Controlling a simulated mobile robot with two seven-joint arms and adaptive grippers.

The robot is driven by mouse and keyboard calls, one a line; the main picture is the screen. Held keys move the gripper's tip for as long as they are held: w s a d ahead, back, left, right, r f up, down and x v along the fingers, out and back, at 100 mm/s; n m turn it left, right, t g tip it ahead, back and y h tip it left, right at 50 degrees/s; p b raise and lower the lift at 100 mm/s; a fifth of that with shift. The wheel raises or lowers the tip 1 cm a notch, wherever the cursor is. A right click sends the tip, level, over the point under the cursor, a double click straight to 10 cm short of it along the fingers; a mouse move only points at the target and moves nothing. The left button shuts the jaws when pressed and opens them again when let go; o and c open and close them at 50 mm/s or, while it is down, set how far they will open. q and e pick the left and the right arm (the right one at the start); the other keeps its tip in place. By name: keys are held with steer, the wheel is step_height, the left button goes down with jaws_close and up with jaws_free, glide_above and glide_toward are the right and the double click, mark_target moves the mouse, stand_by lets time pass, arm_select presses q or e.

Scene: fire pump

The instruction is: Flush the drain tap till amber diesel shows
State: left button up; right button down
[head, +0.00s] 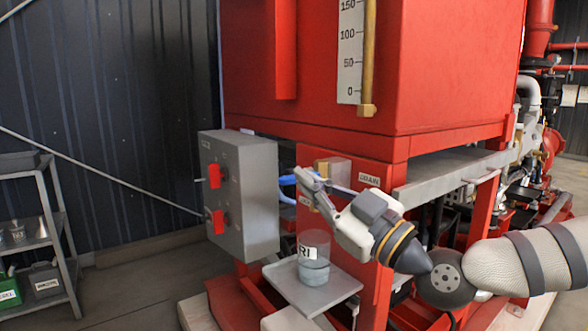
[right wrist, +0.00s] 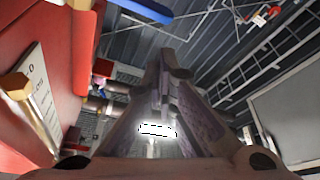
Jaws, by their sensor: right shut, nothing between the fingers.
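The drain tap's brass body (head: 322,168) sits on the red frame beside the DRAIN label (head: 369,180), under the red tank. My right gripper (head: 305,178) is shut and empty in front of it and hides part of it. I cannot tell whether they touch or how the tap is set. A clear jar (head: 313,262) with a partly readable label stands below on a grey shelf (head: 328,294). Its lower part looks grey-blue; no amber shows. In the right wrist view the closed fingers (right wrist: 165,85) point away from me. My left gripper is not in view.
A grey control box (head: 250,195) with red switches stands close left of the gripper. The red tank (head: 430,70) with its gauge (head: 350,50) is above. A grey rack (head: 42,185) with cups and bins stands far left.

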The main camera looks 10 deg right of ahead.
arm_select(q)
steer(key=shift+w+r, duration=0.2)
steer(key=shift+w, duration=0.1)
arm_select(e)
steer(key=v, duration=0.4)
steer(key=shift+s+f, duration=0.15)
stand_by(0.4)
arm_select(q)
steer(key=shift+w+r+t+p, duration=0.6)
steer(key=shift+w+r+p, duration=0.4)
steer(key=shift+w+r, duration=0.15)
arm_select(e)
steer(key=r+m+h, duration=0.1)
steer(key=m, duration=0.1)
steer(key=r+m+t+h, duration=0.1)
steer(key=m, duration=0.1)
steer(key=d+m, duration=0.1)
steer(key=m, duration=0.2)
steer(key=shift+r+t+h, duration=0.4)
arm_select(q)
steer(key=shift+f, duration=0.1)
arm_select(e)
steer(key=shift+w+a, duration=0.1)
steer(key=shift+w, duration=0.2)
